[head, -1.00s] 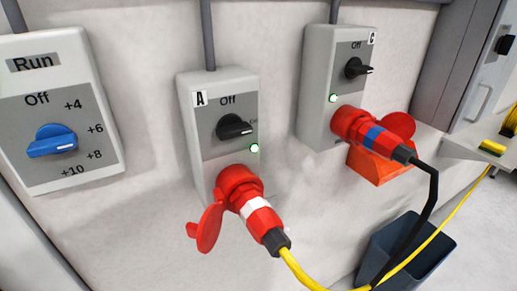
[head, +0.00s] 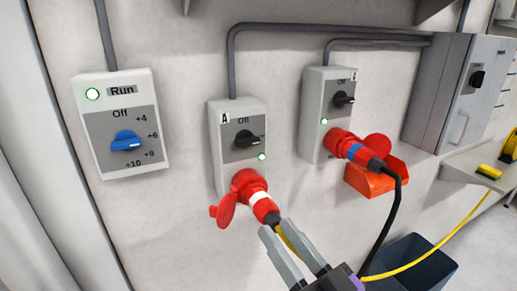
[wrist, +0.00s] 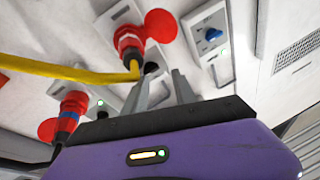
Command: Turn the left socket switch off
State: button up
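The left socket box (head: 217,165), marked A, is grey and hangs on the wall. Its black switch knob (head: 244,140) points right, away from the Off mark above it, and a green light (head: 262,156) is lit. A red plug (head: 263,206) with a white band and yellow cable sits in its socket below. My gripper (head: 275,228) is open and empty, in front of the plug and below the knob. In the wrist view the fingers (wrist: 160,75) are apart near the left socket; its red plug (wrist: 130,40) and black knob (wrist: 150,68) show beyond them.
A second socket box (head: 313,140) with a blue-banded plug and lit light is to the right, above an orange holder (head: 368,182). A Run panel (head: 108,165) with a blue knob is left. The yellow cable (head: 440,235) and a dark bin (head: 430,262) lie lower right.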

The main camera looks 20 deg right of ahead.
notch_tip(320, 180, up, 5)
jog(key=w+m, duration=0.3)
jog(key=m+g+h+p, duration=0.2)
jog(key=m+h, duration=0.1)
jog(key=m, duration=0.7)
send_near(249, 144)
jog(key=shift+s+a+r, duration=0.1)
jog(key=shift+r, duration=0.35)
jog(key=m, duration=0.1)
jog(key=w+m+g, duration=0.1)
jog(key=m, duration=0.1)
jog(key=shift+m, duration=0.3)
jog(key=shift+w+f+b, duration=0.15)
jog(key=shift+w+b, duration=0.35)
jog(key=shift+w, duration=0.2)
jog(key=shift+w+p, duration=0.45)
jog(key=shift+w, duration=2.75)
grip_shut()
